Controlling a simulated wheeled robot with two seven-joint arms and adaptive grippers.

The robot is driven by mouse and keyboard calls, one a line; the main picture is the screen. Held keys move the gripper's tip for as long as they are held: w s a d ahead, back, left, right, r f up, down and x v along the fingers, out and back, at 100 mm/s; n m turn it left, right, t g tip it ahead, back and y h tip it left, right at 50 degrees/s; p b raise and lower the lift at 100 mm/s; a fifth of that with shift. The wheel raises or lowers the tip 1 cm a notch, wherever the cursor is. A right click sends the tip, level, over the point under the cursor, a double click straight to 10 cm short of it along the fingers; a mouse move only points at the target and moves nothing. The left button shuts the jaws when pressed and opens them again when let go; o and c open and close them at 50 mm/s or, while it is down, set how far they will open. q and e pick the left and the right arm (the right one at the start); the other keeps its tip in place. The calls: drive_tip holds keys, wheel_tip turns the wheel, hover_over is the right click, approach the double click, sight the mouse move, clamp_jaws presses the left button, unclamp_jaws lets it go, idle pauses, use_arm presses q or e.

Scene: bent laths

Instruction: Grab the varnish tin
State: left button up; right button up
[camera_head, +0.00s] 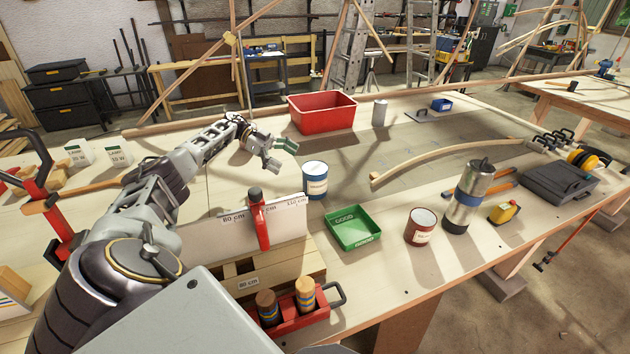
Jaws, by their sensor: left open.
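Two tins stand upright on the workbench (335,268), and their labels are too small to read, so I cannot tell which one is the varnish tin. A blue and white tin (315,182) stands near the middle. A dark red tin with a pale label (420,228) stands nearer the front edge, to the right. My left gripper (283,157) is open and empty above the bench, behind and to the left of the blue tin and apart from it. My right gripper is not in view.
A green tray (353,229) lies between the two tins. A board with a red clamp (261,220) stands in front of the blue tin. A steel flask (467,198) is right of the red tin. A red bin (323,113) stands behind.

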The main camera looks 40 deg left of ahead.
sight(315, 174)
use_arm(q)
drive_tip(key=p+x, duration=0.1)
drive_tip(key=x, duration=0.4)
drive_tip(key=shift+w+d+f, duration=0.1)
drive_tip(key=shift+d, duration=0.3)
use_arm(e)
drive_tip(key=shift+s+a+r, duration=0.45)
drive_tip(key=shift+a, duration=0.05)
use_arm(q)
drive_tip(key=shift+d, duration=0.1)
drive_tip(key=shift+r+p+x, duration=0.2)
drive_tip(key=shift+p+x, duration=0.3)
drive_tip(key=shift+x, duration=1.45)
drive_tip(key=shift+w+d+f, duration=0.2)
drive_tip(key=shift+d, duration=0.35)
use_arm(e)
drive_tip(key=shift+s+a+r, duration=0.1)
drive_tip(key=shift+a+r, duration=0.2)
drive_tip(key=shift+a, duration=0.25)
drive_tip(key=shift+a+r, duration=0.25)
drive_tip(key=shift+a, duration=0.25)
